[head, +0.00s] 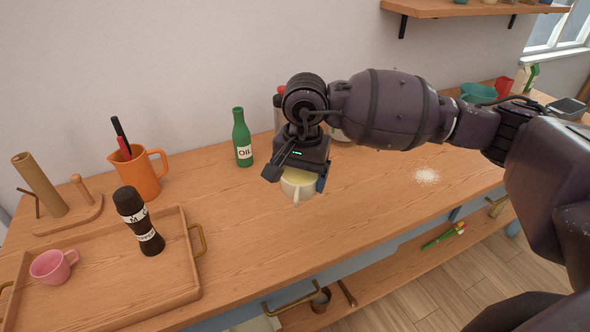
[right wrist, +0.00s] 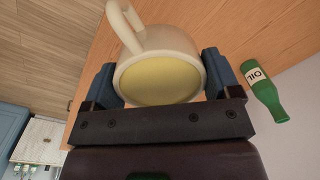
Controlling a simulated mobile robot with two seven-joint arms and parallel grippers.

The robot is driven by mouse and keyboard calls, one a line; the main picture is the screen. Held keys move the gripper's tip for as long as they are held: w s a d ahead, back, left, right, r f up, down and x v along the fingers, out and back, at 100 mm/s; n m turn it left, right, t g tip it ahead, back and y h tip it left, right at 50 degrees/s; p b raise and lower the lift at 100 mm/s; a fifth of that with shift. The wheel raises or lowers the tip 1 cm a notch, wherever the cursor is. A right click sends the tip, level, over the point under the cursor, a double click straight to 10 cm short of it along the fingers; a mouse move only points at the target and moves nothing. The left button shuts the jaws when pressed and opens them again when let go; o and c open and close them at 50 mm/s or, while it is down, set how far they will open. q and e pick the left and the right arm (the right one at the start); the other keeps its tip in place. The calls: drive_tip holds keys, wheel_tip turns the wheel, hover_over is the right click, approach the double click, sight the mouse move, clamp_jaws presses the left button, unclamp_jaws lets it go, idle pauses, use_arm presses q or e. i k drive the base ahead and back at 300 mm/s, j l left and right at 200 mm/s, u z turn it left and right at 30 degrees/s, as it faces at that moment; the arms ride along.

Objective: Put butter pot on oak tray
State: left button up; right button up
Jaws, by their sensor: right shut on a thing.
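The butter pot, a cream cup with a handle and a pale yellow top (head: 298,187), is between the fingers of my right gripper (head: 297,178). The right wrist view shows the pot (right wrist: 158,72) with one blue finger on each side of it and its handle pointing away from the gripper. My right gripper is shut on it over the counter; I cannot tell how high. The oak tray (head: 110,272) lies at the left, apart from the pot, with brass handles at its ends. My left gripper is not in view.
On the tray stand a pink mug (head: 52,266) and a dark mill (head: 140,222). Behind are an orange jug (head: 140,172) and a green oil bottle (head: 241,140). White powder (head: 426,175) lies to the right. Counter between tray and pot is clear.

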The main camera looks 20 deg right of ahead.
sight(116, 289)
drive_tip(key=k+j, duration=0.1)
drive_tip(key=j, duration=0.45)
drive_tip(key=k+j, duration=0.1)
drive_tip(key=j, duration=0.45)
drive_tip(key=j+z, duration=0.1)
drive_tip(key=j, duration=0.45)
drive_tip(key=i+j, duration=0.1)
drive_tip(key=j, duration=0.65)
drive_tip(key=i+j+z, duration=0.1)
drive_tip(key=i+j, duration=0.15)
drive_tip(key=i, duration=0.1)
